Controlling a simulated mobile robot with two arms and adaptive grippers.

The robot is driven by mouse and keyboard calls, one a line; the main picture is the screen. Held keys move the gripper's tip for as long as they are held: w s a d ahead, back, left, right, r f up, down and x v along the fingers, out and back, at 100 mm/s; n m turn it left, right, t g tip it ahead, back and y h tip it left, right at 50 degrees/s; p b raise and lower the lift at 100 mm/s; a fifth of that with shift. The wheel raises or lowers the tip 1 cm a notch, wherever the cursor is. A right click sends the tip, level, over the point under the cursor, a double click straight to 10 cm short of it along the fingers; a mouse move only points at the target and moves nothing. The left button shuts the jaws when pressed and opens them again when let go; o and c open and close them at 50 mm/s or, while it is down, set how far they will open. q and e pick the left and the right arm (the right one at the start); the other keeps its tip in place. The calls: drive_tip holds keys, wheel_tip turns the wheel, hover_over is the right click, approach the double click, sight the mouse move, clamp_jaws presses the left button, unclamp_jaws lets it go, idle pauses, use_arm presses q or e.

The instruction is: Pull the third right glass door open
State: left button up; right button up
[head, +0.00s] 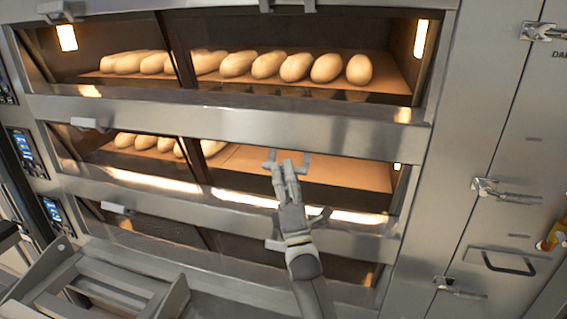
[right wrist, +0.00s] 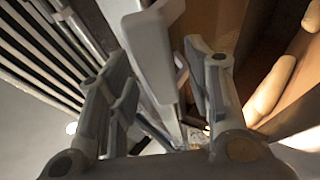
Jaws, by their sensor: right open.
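Three oven decks with glass doors show in the head view. The right glass door (head: 340,178) of the middle visible deck appears shut, with a grey handle (head: 304,161) near its top edge. Whether it counts as the third cannot be told, as the upper decks may be cut off. My right gripper (head: 285,164) is at this handle. In the right wrist view, the handle (right wrist: 150,50) lies between the two spread fingers of the gripper (right wrist: 160,75), which is open. Contact cannot be told. My left gripper is not in view.
Pale loaves (head: 295,67) lie in the top visible deck, a few in the middle one. The lowest visible deck (head: 160,235) is dark. A grey metal frame (head: 150,300) stands at lower left. Steel cabinet doors with latches (head: 497,190) are at right.

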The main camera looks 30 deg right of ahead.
drive_tip(key=shift+x, duration=0.8)
clamp_jaws()
